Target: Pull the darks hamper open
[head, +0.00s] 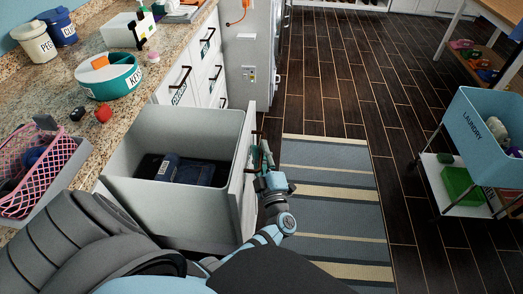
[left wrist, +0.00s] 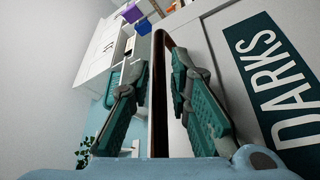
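The darks hamper (head: 200,128) is a grey bin pulled out from under the counter, with dark folded clothes (head: 185,170) inside. Its white front panel (head: 248,185) faces right. In the left wrist view, the panel's teal DARKS label (left wrist: 273,80) is beside my gripper. My left gripper (head: 265,157) is at the outside of the front panel. In the left wrist view, the dark bar handle (left wrist: 158,105) runs between the fingers of my left gripper (left wrist: 161,75). The fingers are apart, with small gaps to the bar. My right gripper is not in view.
A striped rug (head: 330,190) lies on clear floor right of the hamper. A blue laundry bin on a cart (head: 470,125) stands at the right. The granite counter (head: 80,65) holds a teal tub (head: 112,82) and a pink basket (head: 50,175).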

